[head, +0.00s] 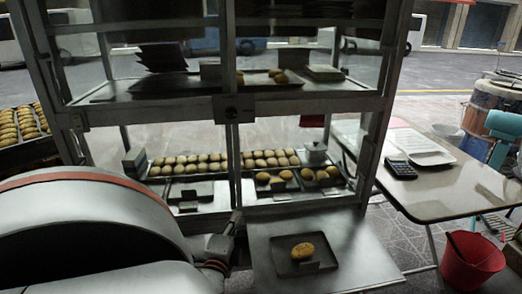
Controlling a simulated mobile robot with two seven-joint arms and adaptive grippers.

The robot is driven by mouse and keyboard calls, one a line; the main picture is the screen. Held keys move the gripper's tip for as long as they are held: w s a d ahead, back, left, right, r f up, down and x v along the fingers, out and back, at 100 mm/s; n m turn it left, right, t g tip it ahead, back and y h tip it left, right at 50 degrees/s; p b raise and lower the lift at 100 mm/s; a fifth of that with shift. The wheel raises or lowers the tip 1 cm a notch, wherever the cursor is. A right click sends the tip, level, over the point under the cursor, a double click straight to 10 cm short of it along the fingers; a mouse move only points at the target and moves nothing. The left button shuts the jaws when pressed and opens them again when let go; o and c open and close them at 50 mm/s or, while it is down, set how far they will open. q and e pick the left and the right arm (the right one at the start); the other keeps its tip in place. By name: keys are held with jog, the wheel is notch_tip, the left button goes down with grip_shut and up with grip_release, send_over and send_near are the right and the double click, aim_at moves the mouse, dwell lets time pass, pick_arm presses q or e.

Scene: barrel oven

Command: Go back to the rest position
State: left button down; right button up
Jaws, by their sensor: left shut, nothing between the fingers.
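My left arm comes in large and close from the lower left. My left gripper (233,222) is small and dark at its end, shut and empty, in front of the glass display case (238,108). It is left of a metal counter (365,262) and touches nothing that I can make out. My right gripper is not in view.
A dark tray (285,268) with one bread bun (303,251) lies on the counter. Trays of buns fill the case. At right stand a table (455,190) with a calculator (400,169) and a red bucket (470,262). A bread rack (22,152) is at left.

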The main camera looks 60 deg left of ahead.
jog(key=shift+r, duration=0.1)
